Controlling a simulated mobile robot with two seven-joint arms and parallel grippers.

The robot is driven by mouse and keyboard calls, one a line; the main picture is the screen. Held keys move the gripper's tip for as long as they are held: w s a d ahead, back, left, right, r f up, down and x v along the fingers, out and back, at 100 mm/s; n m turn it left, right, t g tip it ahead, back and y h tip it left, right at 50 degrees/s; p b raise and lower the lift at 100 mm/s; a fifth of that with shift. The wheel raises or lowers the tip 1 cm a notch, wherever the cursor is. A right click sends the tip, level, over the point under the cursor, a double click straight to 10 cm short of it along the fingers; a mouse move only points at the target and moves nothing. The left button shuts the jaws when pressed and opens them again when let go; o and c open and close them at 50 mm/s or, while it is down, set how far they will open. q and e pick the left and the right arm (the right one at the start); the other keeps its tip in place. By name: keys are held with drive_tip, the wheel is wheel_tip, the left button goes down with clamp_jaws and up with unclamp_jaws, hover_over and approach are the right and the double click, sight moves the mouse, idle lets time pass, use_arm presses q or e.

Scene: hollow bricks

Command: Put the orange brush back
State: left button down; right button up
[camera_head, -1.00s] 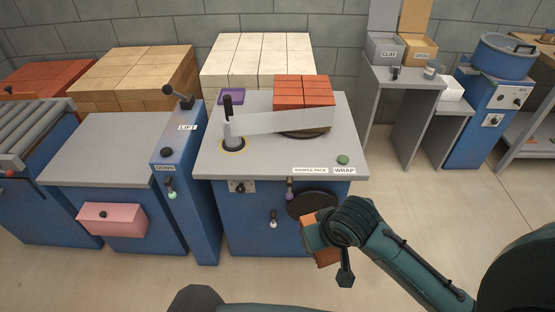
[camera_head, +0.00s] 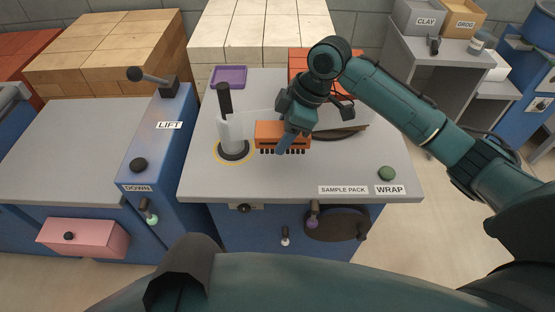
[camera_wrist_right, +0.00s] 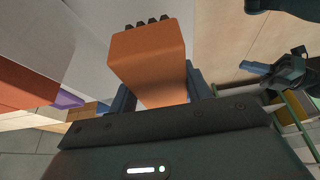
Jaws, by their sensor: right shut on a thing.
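My right gripper (camera_head: 290,132) is shut on the orange brush (camera_head: 267,132) over the grey wrapping table (camera_head: 230,185). The brush is a block with dark bristles pointing down at the tabletop; I cannot tell whether they touch it. In the right wrist view the orange block (camera_wrist_right: 150,60) sits between the fingers, bristles away from the palm. The brush is just right of the upright wrap post (camera_head: 230,132), in front of the pale wrap strip. A dark teal jointed shape (camera_wrist_right: 288,75) in the wrist view looks like my left gripper; its jaws are unclear.
A purple tray (camera_head: 229,76) lies at the table's back left. Red bricks (camera_head: 298,62) stand behind my right arm. A green button (camera_head: 387,173) is at the front right by the WRAP label. The LIFT column (camera_head: 160,140) stands left. The table's front middle is clear.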

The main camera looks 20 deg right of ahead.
drive_tip(key=f, duration=0.4)
drive_tip(key=shift+s, duration=0.25)
drive_tip(key=shift+w+f+b, duration=0.1)
drive_tip(key=shift+f+b, duration=0.2)
drive_tip(key=shift+f, duration=2.45)
drive_tip(key=shift+f, duration=0.1)
drive_tip(key=o, duration=0.9)
drive_tip(key=shift+o, duration=0.2)
drive_tip(key=p+v, duration=0.1)
drive_tip(key=v, duration=1.1)
